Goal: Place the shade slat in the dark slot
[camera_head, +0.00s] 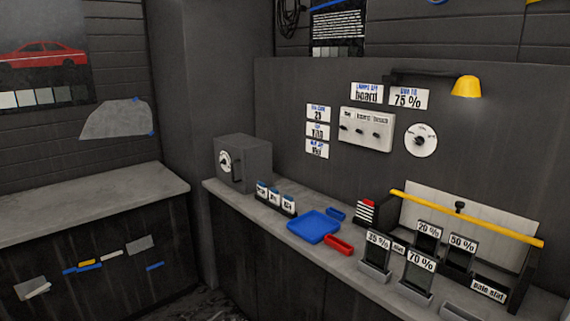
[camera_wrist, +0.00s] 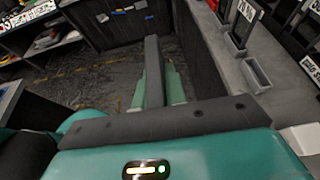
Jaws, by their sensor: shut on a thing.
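In the wrist view my gripper (camera_wrist: 158,88) is shut on a dark grey slat (camera_wrist: 153,60), seen nearly edge-on between the pale green fingers. The slat is in the air above the floor, to the left of the bench and apart from it. A grey holder with an open slot (camera_wrist: 256,76) stands on the bench edge to its right, and nothing shows in it. That holder is partly cut off at the bottom of the head view (camera_head: 459,313). I cannot tell for certain which opening is the dark slot. My gripper does not show in the head view.
Tinted panels labelled 35 % (camera_head: 376,250), 70 % (camera_head: 418,270), 20 % (camera_head: 428,237) and 50 % (camera_head: 460,252) stand on the bench (camera_head: 310,245). A yellow bar (camera_head: 465,217) crosses behind them.

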